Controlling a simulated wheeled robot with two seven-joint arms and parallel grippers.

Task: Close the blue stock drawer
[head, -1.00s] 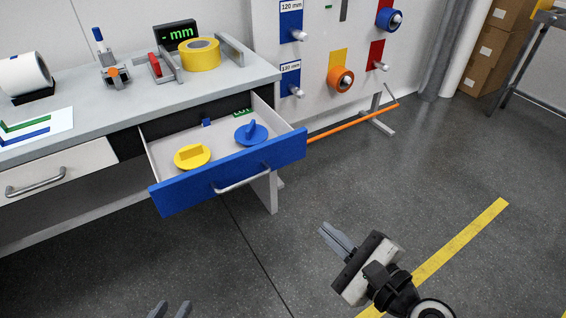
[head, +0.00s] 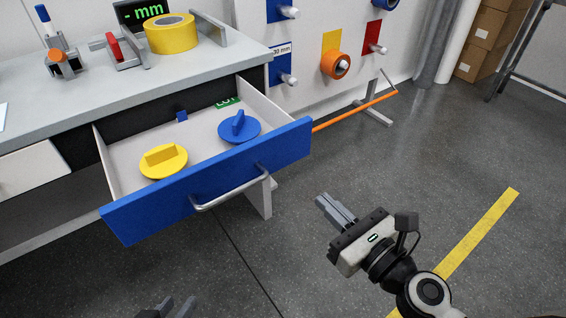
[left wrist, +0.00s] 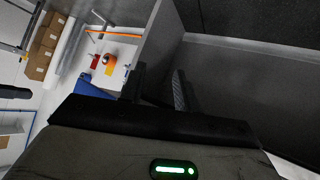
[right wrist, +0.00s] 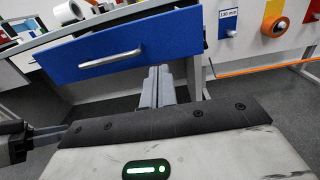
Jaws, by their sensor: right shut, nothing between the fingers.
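The blue stock drawer (head: 155,211) stands pulled out from the bench, with a silver bar handle (head: 232,192) on its front. Inside it lie a yellow knobbed disc (head: 165,166) and a blue one (head: 238,130). The right wrist view shows the drawer front (right wrist: 160,38) ahead, above the fingers. My right gripper (head: 322,200) is shut and empty, right of and below the drawer front, apart from it. My left gripper (head: 168,306) is at the bottom edge of the head view, below the drawer; its fingers, also in the left wrist view (left wrist: 158,88), are apart and empty.
The grey bench top (head: 110,95) carries a yellow tape roll (head: 171,34) and clamp-like tools. A white board with tape rolls (head: 335,65) stands behind, with an orange bar (head: 355,112) low beside it. Cardboard boxes (head: 485,45) stand far back.

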